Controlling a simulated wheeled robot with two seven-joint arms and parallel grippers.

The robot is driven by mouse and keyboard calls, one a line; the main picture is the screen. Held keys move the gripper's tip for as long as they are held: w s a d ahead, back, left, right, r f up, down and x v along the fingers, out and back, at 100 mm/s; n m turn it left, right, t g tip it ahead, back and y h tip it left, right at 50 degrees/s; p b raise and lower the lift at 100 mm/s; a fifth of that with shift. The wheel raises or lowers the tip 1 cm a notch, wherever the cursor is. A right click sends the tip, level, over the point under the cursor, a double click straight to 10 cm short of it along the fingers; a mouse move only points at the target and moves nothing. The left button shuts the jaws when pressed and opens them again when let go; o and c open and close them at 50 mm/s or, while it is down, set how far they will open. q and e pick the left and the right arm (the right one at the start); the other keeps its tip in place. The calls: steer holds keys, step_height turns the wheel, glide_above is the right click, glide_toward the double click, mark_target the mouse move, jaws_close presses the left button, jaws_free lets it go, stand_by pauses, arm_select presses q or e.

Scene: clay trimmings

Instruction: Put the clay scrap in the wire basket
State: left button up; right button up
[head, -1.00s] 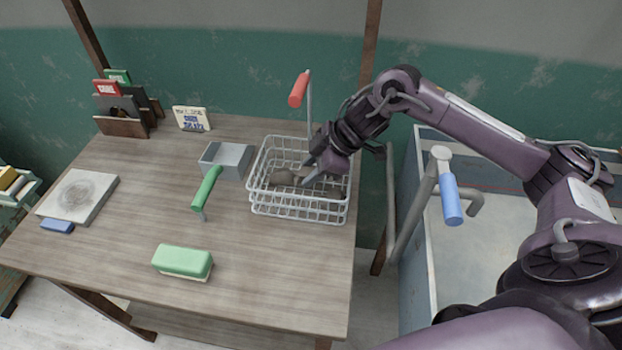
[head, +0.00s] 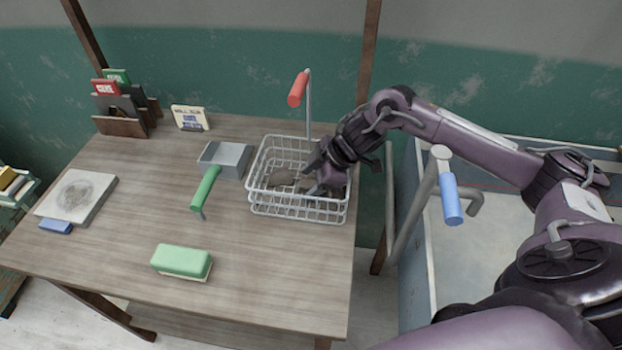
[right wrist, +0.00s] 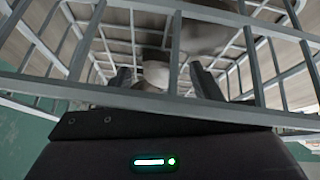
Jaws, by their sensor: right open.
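The wire basket (head: 262,207) stands at the right end of the table, made of white wire mesh. A grey-brown lump (head: 281,178), which looks like clay scrap, lies inside it on the left. Another brownish piece shows beside my right gripper (head: 318,184). That gripper is down inside the basket, its jaws open, its fingertips partly hidden by wires. In the right wrist view its two fingers stand apart, with a pale lump (right wrist: 157,73) between them and a larger dark lump (right wrist: 202,35) beyond. My left gripper is not in view.
Left of the basket are a grey metal box (head: 226,158) and a green-handled tool (head: 206,188). A green block (head: 182,261) lies near the front edge. A red-handled tool (head: 298,90) rises behind the basket.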

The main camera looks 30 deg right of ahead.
steer(key=shift+r, duration=0.1)
steer(key=v, duration=1.2)
